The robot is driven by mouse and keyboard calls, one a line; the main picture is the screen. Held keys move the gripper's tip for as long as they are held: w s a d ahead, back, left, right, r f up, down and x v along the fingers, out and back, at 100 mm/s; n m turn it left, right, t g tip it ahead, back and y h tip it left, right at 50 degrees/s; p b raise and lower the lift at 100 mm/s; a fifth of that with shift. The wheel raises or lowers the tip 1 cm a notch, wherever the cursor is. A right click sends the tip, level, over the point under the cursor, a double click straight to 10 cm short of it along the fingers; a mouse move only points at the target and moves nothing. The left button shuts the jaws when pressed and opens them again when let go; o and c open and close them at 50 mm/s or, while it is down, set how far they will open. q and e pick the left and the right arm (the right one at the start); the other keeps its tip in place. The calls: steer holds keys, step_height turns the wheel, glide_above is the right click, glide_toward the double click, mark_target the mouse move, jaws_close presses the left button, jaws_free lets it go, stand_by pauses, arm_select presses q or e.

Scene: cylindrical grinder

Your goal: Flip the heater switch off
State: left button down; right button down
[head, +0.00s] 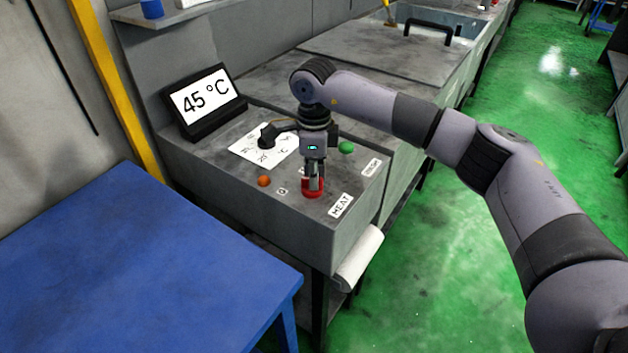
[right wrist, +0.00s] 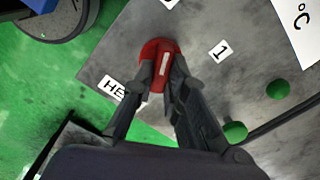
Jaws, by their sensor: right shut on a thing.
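The heater switch (head: 312,188) is a red round knob on the grey panel, beside the "HEAT" label (head: 341,205). My right gripper (head: 314,183) reaches down from above and is shut on the knob, partly covering it. In the right wrist view the red knob (right wrist: 161,52) shows a pale bar across its top, and the right gripper's fingertips (right wrist: 163,72) are at its near edge. The labels "0" (head: 282,191) and "1" (right wrist: 219,51) lie on either side of the knob. My left gripper is in neither view.
A display reading 45 °C (head: 203,97) stands at the panel's back left. An orange button (head: 264,181) and a green button (head: 346,147) flank the knob. A black dial (head: 268,137) sits behind. A blue table (head: 130,265) stands front left; green floor is open at right.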

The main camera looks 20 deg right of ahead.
steer(key=shift+n, duration=0.5)
steer(key=c, duration=1.6)
jaws_free()
step_height(320, 180, up, 12)
